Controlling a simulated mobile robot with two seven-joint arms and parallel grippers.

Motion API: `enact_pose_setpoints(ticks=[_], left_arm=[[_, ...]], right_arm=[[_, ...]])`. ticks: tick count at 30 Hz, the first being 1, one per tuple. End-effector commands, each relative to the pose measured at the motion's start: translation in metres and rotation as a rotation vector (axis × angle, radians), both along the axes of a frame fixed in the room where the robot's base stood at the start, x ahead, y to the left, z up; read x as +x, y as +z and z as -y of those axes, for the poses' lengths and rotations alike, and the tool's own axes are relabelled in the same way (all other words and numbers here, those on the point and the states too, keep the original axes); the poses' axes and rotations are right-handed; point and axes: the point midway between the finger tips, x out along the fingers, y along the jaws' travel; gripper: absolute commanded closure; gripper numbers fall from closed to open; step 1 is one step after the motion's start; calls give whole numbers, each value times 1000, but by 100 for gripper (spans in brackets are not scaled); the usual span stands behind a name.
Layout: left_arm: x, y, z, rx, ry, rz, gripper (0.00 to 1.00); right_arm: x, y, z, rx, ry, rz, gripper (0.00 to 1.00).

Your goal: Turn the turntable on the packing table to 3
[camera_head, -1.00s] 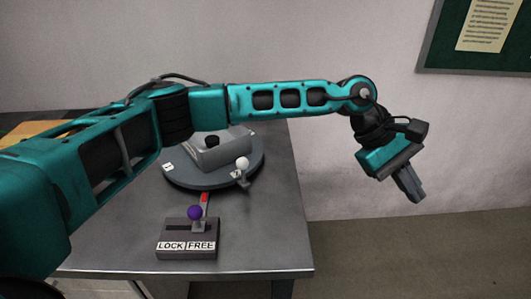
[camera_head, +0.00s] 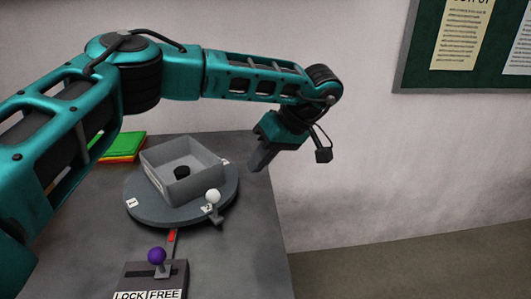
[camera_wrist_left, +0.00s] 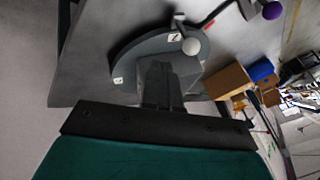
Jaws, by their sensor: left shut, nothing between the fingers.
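The grey round turntable (camera_head: 150,212) stands on the packing table (camera_head: 90,250) and carries an open grey box (camera_head: 190,190) with a black knob inside. Number labels sit on its rim; a "1" label (camera_head: 132,203) faces left and a "2" label is beside the white ball handle (camera_head: 213,196) at the front right. The lock lever with a purple knob (camera_head: 157,256) stands in front, on the FREE side or near the slot's middle. My left gripper (camera_head: 257,166) is shut and empty, right of the turntable and apart from it. The turntable (camera_wrist_left: 135,50) also shows in the left wrist view beyond the fingers. My right gripper is out of view.
A red pointer (camera_head: 172,237) lies between lever and turntable. Stacked green, yellow and red sheets (camera_head: 120,148) lie at the back left. A notice board (camera_head: 430,60) hangs on the wall. Right of the table is open floor.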

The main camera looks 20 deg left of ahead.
Motion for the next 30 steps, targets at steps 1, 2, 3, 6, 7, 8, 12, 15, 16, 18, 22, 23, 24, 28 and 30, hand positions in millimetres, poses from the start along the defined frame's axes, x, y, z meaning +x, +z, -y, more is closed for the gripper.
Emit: enact_pose_setpoints(ticks=[1,2,3,6,7,8,12,15,16,18,22,23,24,28,30], left_arm=[[-2,-11,-7,-1,2,-2,100],[-3,-17,-11,0,0,-2,100],[-5,-25,-15,-1,1,-3,100],[-9,-43,-27,-1,0,-3,100],[-11,-42,-29,-2,0,-1,100],[-14,-41,-31,-2,-1,1,100],[-27,-44,-39,-3,0,2,100],[-34,-46,-44,-2,-2,0,100],[-36,-46,-45,-3,-1,0,100],[-38,-47,-46,-3,-1,0,100],[-40,-47,-47,-3,-1,0,100],[-40,-47,-47,-3,-1,0,100],[-40,-47,-47,-3,-1,0,100],[-40,-47,-47,-3,-1,0,100],[-40,-47,-47,-3,-1,0,100]], right_arm=[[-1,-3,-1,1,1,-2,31],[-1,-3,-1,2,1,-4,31],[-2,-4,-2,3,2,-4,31],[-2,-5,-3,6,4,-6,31],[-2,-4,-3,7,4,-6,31],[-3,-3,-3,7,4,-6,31],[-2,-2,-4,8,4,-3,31],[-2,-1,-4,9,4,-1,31],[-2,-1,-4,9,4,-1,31],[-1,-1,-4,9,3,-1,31],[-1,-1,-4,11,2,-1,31],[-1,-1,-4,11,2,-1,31],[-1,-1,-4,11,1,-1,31],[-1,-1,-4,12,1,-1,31],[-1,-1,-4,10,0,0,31]])
